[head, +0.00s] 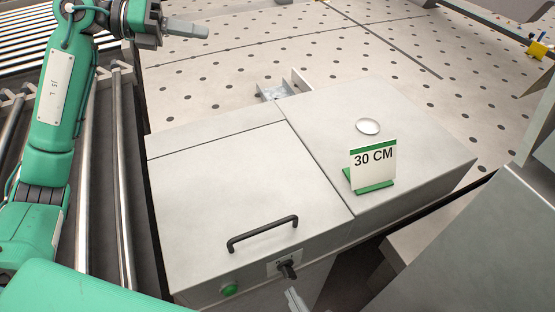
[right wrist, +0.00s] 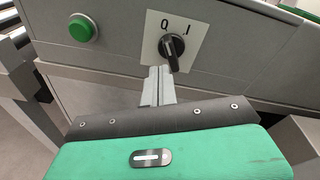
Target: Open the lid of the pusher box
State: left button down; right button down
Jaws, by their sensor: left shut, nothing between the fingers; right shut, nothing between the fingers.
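The pusher box is a grey metal box in the middle of the head view. Its lid (head: 230,190) lies flat and closed, with a black bar handle (head: 262,234) near the front edge. On the front face are a green button (head: 230,289) and a black rotary switch (head: 287,268). The right wrist view also shows the switch (right wrist: 171,47) and the button (right wrist: 82,28). My right gripper (right wrist: 158,75) is shut and empty, its tips just below the switch; contact is unclear. My left gripper (head: 205,31) is shut and empty, beyond the box's far left corner.
A "30 CM" sign (head: 373,166) and a small round dish (head: 368,127) are on the fixed right part of the box top. A perforated table (head: 230,75) lies behind. Rollers (head: 82,200) run along the left. A grey machine part (head: 470,250) stands at right.

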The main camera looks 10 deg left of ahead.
aim_at(272, 228)
notch_tip(272, 228, up, 11)
jog(key=m+t+y, duration=0.1)
jog(key=m+t, duration=0.1)
jog(key=m, duration=0.2)
jog(key=x, duration=0.9)
jog(key=shift+s+f, duration=0.1)
jog(key=shift+f, duration=0.2)
jog(key=shift+a+r, duration=0.1)
jog(key=shift+r, duration=0.95)
pick_arm(q)
jog(key=c, duration=1.5)
grip_release()
